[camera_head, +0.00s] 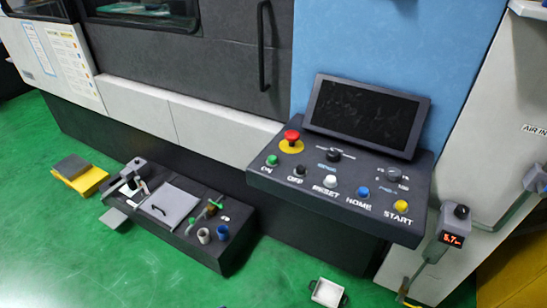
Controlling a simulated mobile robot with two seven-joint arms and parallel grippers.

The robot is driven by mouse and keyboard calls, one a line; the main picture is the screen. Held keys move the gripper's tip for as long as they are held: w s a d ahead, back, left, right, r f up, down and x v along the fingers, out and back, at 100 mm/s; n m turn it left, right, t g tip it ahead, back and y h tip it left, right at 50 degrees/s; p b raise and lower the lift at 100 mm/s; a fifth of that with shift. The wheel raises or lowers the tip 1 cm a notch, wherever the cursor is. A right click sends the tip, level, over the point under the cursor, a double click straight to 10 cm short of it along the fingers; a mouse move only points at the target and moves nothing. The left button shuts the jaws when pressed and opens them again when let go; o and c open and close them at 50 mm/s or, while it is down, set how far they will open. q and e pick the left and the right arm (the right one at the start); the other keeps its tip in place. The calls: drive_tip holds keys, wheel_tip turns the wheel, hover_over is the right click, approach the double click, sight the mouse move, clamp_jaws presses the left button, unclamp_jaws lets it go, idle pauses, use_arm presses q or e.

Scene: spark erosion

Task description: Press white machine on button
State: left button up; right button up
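A dark control panel (300,208) juts out from the front of a large white, grey and blue machine (140,107). Its green button (272,160) is at the left end of the front row, with a label that reads ON. To its right are a black button (299,170) labelled OFF, a white RESET button (330,181), a blue HOME button (363,192) and a yellow START button (401,206). A red mushroom button (291,136) on a yellow base sits behind the green one. Neither of my grippers is in view, and nothing covers the buttons.
A dark screen (366,114) stands behind the buttons. A low black bench (222,262) with tools, cups and a grey lid stands on the green floor at left. A small white tray (327,292) is at the bottom. A gauge (452,238) hangs at right. Floor in front is mostly clear.

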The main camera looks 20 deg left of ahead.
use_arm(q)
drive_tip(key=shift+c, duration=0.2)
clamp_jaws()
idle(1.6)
